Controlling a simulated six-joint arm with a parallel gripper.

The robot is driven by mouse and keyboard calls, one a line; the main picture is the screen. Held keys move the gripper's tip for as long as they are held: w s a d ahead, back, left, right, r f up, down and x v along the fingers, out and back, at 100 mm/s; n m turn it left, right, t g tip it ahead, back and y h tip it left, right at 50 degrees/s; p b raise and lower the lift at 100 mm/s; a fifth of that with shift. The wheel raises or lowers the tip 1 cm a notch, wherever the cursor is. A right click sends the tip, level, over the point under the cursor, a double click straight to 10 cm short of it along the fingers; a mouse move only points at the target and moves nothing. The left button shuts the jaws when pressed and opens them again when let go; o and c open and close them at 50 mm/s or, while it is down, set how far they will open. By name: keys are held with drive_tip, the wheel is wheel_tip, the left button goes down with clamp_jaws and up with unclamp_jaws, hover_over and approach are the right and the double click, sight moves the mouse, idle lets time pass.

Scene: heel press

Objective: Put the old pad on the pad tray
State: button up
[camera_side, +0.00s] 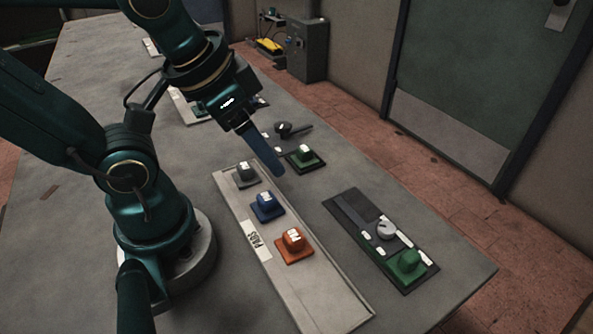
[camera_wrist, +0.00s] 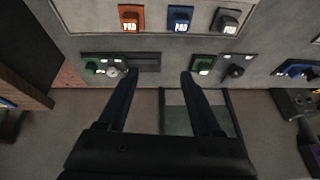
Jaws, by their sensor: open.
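My gripper (camera_wrist: 158,74) is open and empty in the wrist view, its fingers well apart. In the side view its blue-grey finger (camera_side: 266,152) hangs above the table, near the back end of the pad tray (camera_side: 334,305). The tray is a long pale board with a "PADS" label. It bears a grey pad (camera_side: 246,173), a blue pad (camera_side: 267,206) and an orange pad (camera_side: 294,244). A green pad (camera_side: 304,158) with a white label sits on a dark plate behind the tray, apart from my gripper. No marking tells me which pad is old.
A dark panel (camera_side: 354,216) right of the tray carries a grey knob (camera_side: 387,230) and a green block (camera_side: 408,265). A black handled part (camera_side: 290,130) lies behind the green pad. A grey box (camera_side: 307,50) stands beyond the table. Bare table lies around the panel.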

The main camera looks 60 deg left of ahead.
drive_tip(key=shift+o, duration=0.4)
drive_tip(key=shift+s+d+r+n+t, duration=0.1)
drive_tip(key=shift+s+d+n+t, duration=0.1)
drive_tip(key=shift+d+n+t, duration=0.15)
